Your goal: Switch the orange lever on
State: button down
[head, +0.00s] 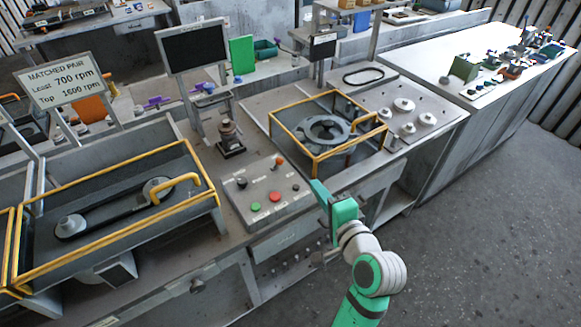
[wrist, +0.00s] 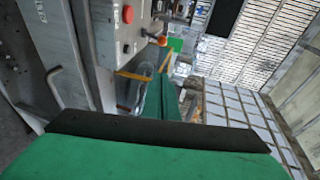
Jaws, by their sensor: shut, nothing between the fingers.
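The orange lever (head: 279,161) stands at the back right of the grey control panel (head: 262,186), with a small orange knob on a short stem. Its exact setting is too small to read. My gripper (head: 318,190) is shut and empty, just right of the panel's right edge and apart from the lever. In the wrist view, the green fingers (wrist: 168,98) reach forward beside the panel. An orange knob (wrist: 162,40), apparently the lever's, shows beyond them.
The panel also bears a green button (head: 256,207), a red button (head: 275,197) and a black knob (head: 241,183). A yellow-framed housing (head: 318,155) stands close behind my gripper. A dark post (head: 229,140) stands behind the panel. Open floor lies at the right.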

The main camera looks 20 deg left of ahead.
aim_at(277, 164)
dwell(0.3)
jog(key=x, duration=1)
jog(key=a, duration=0.3)
jog(key=shift+w+a+f, duration=0.1)
jog(key=shift+f, duration=0.2)
jog(key=shift+a+f, duration=0.1)
jog(key=shift+a, duration=0.3)
jog(key=shift+w, duration=0.15)
